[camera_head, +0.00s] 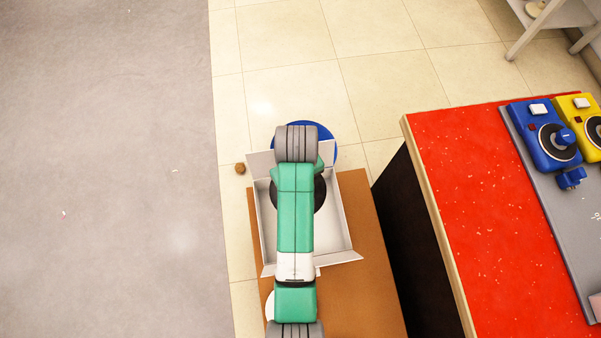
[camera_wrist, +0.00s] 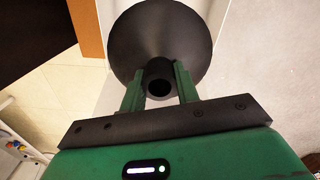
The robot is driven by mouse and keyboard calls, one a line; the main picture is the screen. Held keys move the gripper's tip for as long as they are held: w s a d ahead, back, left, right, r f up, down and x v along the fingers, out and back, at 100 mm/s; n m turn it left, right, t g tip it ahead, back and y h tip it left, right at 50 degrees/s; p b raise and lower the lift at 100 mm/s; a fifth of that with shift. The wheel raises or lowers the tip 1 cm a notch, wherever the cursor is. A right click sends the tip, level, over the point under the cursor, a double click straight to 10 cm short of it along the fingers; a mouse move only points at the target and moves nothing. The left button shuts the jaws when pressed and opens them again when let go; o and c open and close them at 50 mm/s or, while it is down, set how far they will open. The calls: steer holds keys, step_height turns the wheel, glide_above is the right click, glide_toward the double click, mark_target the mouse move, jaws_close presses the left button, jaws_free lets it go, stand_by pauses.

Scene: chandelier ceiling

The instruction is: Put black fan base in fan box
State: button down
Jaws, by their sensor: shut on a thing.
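The black fan base (camera_head: 320,194) shows in the head view as a dark disc partly hidden under my arm, within the outline of the open white fan box (camera_head: 333,233). In the wrist view the fan base (camera_wrist: 150,35) is a wide black disc with a short hollow stem. My gripper (camera_wrist: 159,80) has its two green fingers closed on either side of that stem. In the head view my arm hides the gripper and the middle of the box. I cannot tell how high the disc is above the box floor.
The box stands with flaps spread on a brown table (camera_head: 370,290). A blue round thing (camera_head: 331,153) shows beyond it. To the right is a red-topped counter (camera_head: 470,200) with a blue device (camera_head: 540,135) and a yellow device (camera_head: 580,107). Open floor lies left.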

step_height(320, 180, down, 18)
steer(key=b, duration=0.7)
steer(key=shift+b, duration=0.4)
steer(key=shift+r, duration=0.1)
steer(key=c, duration=1.1)
jaws_free()
steer(key=shift+o, duration=0.3)
step_height(320, 180, up, 12)
steer(key=p, duration=0.5)
steer(key=shift+p, duration=0.35)
